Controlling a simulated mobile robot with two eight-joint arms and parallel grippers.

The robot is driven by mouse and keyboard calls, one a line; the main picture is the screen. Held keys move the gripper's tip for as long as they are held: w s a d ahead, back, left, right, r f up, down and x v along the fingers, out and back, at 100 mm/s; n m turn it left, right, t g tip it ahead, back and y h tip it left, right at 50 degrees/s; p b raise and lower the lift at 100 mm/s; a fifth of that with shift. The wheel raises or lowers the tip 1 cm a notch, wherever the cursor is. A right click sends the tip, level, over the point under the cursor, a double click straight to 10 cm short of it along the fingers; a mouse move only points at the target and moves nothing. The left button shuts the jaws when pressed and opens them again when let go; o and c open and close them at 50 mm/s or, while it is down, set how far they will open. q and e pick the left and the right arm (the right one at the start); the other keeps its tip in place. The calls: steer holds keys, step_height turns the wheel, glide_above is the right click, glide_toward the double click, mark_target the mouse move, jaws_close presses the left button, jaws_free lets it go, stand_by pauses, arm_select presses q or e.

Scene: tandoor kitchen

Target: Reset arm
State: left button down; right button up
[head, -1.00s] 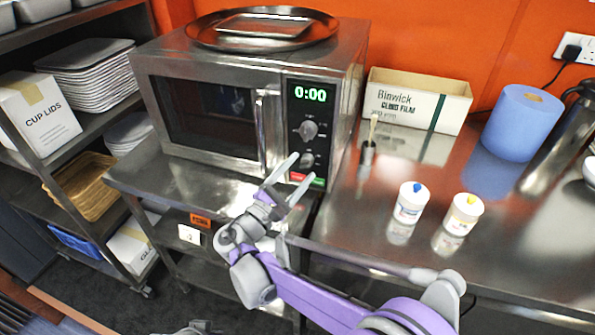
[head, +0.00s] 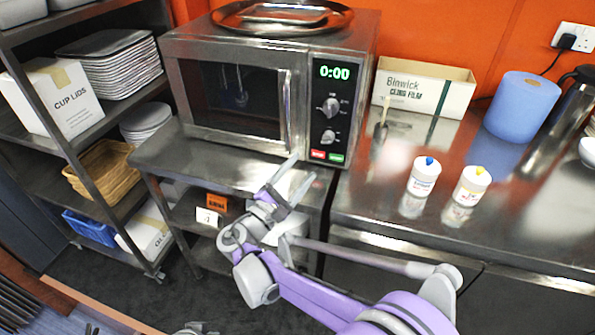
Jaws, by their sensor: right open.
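My right gripper (head: 303,168) is open, with its two pale grey fingers apart and nothing between them. It is reached by a purple and grey arm coming from the lower right. In the picture its fingertips lie just below the control panel of the steel microwave (head: 238,147), over the front of the steel stand (head: 205,165). I see no clear contact with either. The microwave door is shut and its display reads 0:00. My left gripper cannot be made out.
Two white bottles, one with a blue tip (head: 424,178) and one with a yellow tip (head: 471,186), stand on the steel counter (head: 375,205) at right. A cling film box (head: 424,86) and a blue roll (head: 522,106) stand behind. A shelf rack (head: 95,178) is at left.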

steer(key=shift+w+d, duration=0.1)
stand_by(0.4)
steer(key=s+d+f+m+g+y+p, duration=0.1)
steer(key=s+d+m+g+y+p, duration=0.2)
steer(key=s+d, duration=0.45)
steer(key=s+d+f+m+g+p, duration=0.15)
steer(key=s+d+m+g, duration=0.3)
steer(key=d, duration=0.65)
steer(key=s+a+f+m+g+y+p, duration=0.1)
steer(key=s+m+y+p, duration=0.2)
steer(key=s, duration=0.6)
steer(key=s+a+f+m+g+y+p, duration=0.1)
steer(key=s+m+g+y+p, duration=0.1)
steer(key=s+m+y, duration=0.4)
steer(key=s+m+p, duration=0.1)
steer(key=s+m, duration=0.1)
steer(key=s, duration=0.1)
steer(key=shift+f, duration=0.2)
steer(key=shift+a, duration=0.1)
